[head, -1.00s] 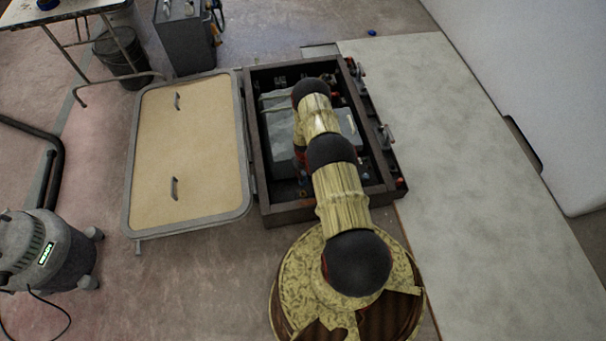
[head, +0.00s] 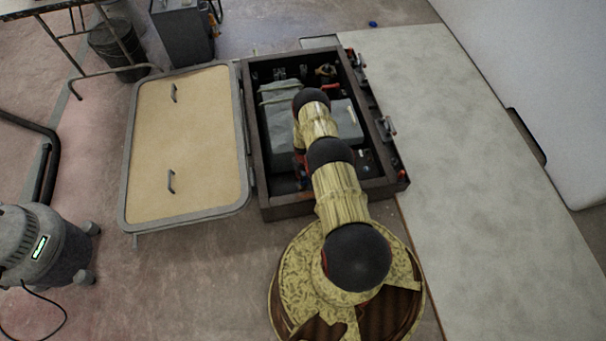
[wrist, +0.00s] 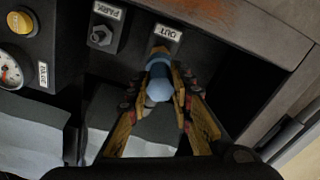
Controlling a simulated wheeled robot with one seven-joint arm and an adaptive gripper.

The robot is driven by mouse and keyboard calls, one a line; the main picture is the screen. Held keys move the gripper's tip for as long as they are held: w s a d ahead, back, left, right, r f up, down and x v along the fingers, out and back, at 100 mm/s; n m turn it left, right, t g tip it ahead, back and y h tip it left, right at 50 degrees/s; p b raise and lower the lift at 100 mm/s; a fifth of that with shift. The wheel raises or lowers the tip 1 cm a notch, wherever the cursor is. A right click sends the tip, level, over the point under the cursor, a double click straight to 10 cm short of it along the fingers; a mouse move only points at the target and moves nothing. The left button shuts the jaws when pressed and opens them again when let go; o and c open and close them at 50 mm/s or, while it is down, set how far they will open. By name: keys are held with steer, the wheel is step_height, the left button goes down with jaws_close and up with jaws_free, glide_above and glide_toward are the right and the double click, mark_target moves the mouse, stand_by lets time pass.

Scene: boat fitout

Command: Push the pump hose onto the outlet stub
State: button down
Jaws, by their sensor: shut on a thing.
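In the wrist view my gripper (wrist: 164,74) has its yellow fingers closed on the blue pump hose (wrist: 158,84), whose rounded near end faces the camera. The hose points at the panel below the OUT label (wrist: 167,32). A small brass-coloured part of the outlet stub (wrist: 160,50) shows just beyond the hose. I cannot tell whether the hose is over the stub or only in front of it. In the head view my arm hides the gripper and hose inside the dark open locker (head: 285,211).
A PARK fitting (wrist: 101,36) sits left of OUT, with a gauge (wrist: 10,73) and yellow knob (wrist: 21,22) further left. A grey box (head: 347,118) fills much of the locker. The lid (head: 185,140) lies open at left. A vacuum (head: 45,245) stands at lower left.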

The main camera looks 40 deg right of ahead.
steer(key=shift+f, duration=0.1)
stand_by(0.3)
steer(key=shift+f, duration=2.85)
steer(key=c, duration=1.5)
jaws_free()
steer(key=shift+c, duration=0.2)
steer(key=shift+o, duration=0.2)
step_height(320, 180, up, 12)
steer(key=shift+f, duration=0.1)
